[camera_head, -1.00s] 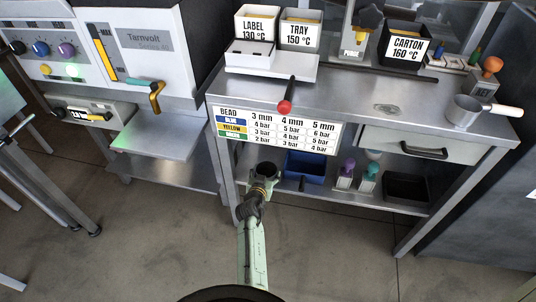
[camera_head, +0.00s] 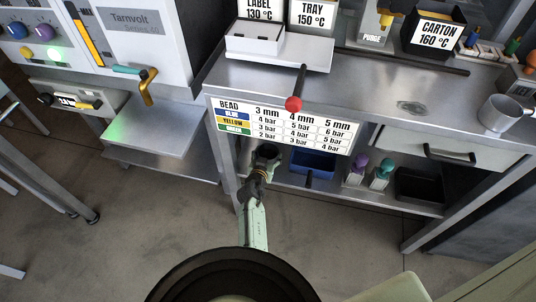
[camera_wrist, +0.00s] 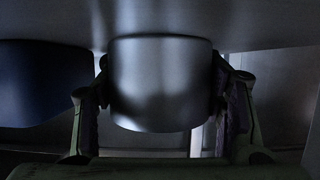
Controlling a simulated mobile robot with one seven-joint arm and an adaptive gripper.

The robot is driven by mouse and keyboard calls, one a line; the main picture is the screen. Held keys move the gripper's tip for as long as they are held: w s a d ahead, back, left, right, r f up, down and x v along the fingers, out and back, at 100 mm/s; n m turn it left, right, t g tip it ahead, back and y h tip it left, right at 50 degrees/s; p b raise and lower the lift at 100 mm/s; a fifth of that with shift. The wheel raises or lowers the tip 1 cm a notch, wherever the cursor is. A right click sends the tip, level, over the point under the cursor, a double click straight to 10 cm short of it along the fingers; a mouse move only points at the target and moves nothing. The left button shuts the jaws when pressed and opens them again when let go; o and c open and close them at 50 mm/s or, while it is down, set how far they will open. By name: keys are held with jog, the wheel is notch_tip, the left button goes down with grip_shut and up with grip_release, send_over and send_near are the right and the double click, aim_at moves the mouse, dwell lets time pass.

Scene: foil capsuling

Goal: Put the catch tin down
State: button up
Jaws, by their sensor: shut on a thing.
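The catch tin, a plain grey metal cylinder (camera_wrist: 160,85), fills the middle of the wrist view. My gripper (camera_wrist: 161,76) is shut on it, with one finger on each side. Its bottom edge curves toward the camera. I cannot tell whether it touches a surface. In the head view my arm reaches up to the front of the bench's lower shelf, below the bead chart. The tin and my fingertips are hidden there.
The bead chart (camera_head: 285,124) hangs from the bench top (camera_head: 370,95). On the lower shelf stand a blue bin (camera_head: 312,163), purple-topped and teal-topped bottles (camera_head: 380,174) and a black tray (camera_head: 419,186). A red-knobbed lever (camera_head: 294,103) juts over the bench edge. Floor in front is clear.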

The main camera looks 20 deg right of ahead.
jog(key=shift+r, duration=0.3)
jog(key=shift+f, duration=0.35)
jog(key=o, duration=1.2)
jog(key=shift+r, duration=0.1)
jog(key=shift+r, duration=0.1)
jog(key=shift+r, duration=0.25)
jog(key=b+v, duration=0.1)
jog(key=v, duration=1.1)
jog(key=shift+f, duration=0.2)
jog(key=shift+a, duration=0.1)
